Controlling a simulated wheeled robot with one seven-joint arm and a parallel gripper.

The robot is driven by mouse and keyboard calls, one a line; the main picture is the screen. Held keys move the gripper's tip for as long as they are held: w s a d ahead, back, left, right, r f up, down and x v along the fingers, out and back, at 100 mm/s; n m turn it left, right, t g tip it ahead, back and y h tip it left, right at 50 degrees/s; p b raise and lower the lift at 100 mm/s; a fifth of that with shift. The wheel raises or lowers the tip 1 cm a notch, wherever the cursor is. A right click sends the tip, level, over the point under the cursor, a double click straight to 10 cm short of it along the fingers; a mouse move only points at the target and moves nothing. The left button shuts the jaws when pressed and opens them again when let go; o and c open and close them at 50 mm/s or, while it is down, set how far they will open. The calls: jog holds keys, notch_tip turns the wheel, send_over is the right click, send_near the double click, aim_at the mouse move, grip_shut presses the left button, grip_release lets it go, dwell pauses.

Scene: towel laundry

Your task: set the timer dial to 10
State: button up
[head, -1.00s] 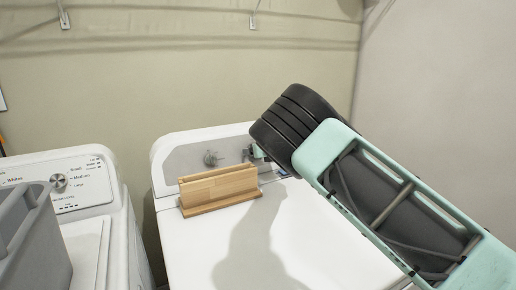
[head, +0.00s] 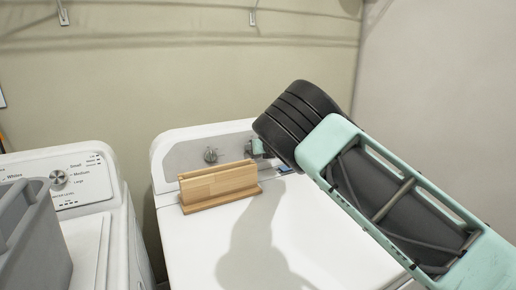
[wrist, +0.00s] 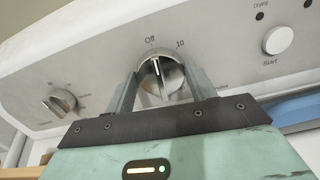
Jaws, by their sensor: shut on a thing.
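The timer dial (wrist: 158,80) is a silver knob on the dryer's back panel, seen in the wrist view. Its ridge and dark mark point upward, close to the "Off" label and left of the "10" label. My gripper (wrist: 155,82) is shut on the dial, with one finger on each side of it. In the head view my gripper (head: 258,148) shows only as a small teal part at the panel; my arm hides the dial there.
A second knob (wrist: 61,103) is left of the dial; a round Start button (wrist: 278,40) is to its right. A wooden holder (head: 220,187) stands on the white dryer (head: 300,240) below the panel. A washer (head: 95,200) and grey basket (head: 35,245) are at left.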

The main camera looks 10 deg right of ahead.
jog(key=m+b, duration=0.1)
jog(key=m, duration=0.3)
jog(key=shift+d+b, duration=0.1)
jog(key=shift+b, duration=0.2)
jog(key=shift+m+b, duration=0.4)
jog(key=shift+m, duration=2.2)
jog(key=o, duration=0.9)
jog(key=shift+o, duration=0.2)
jog(key=shift+s, duration=0.1)
jog(key=b+v, duration=0.3)
jog(key=v, duration=1.4)
jog(key=shift+s+a+b, duration=0.2)
jog(key=shift+a+b, duration=0.05)
jog(key=shift+b, duration=0.1)
jog(key=shift+r, duration=0.1)
